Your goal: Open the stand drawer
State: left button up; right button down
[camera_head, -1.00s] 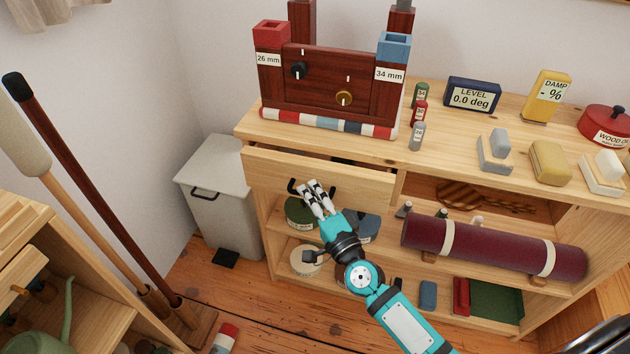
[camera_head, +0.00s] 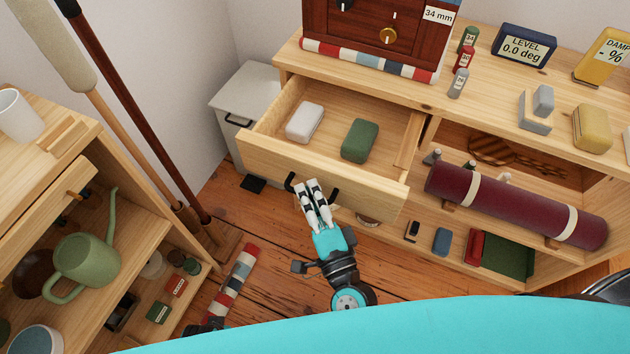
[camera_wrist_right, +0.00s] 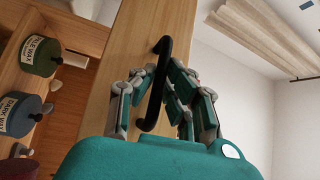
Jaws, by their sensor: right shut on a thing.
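The stand drawer (camera_head: 325,171) is pulled well out of the wooden stand (camera_head: 425,98) in the head view. Inside it lie a white block (camera_head: 305,122) and a green block (camera_head: 360,141). My right gripper (camera_head: 313,192) is at the drawer front, shut on the black handle (camera_head: 290,183). The handle also shows in the right wrist view (camera_wrist_right: 160,48), passing between the fingers (camera_wrist_right: 160,90) against the drawer's wooden front. My left gripper is not in view.
A maroon roll (camera_head: 510,205) lies on the stand's shelf to the right. A grey bin (camera_head: 245,100) stands left of the stand. A shelf unit with a green watering can (camera_head: 85,262) is at the left. A striped roll (camera_head: 232,285) lies on the floor.

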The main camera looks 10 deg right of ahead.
jog(key=shift+s+a+f, duration=0.15)
jog(key=shift+s+f, duration=0.1)
jog(key=shift+f, duration=0.2)
jog(key=c, duration=1.5)
grip_release()
jog(key=shift+o, duration=0.6)
jog(key=shift+r, duration=0.15)
jog(key=shift+w+r, duration=0.1)
jog(key=v, duration=1.2)
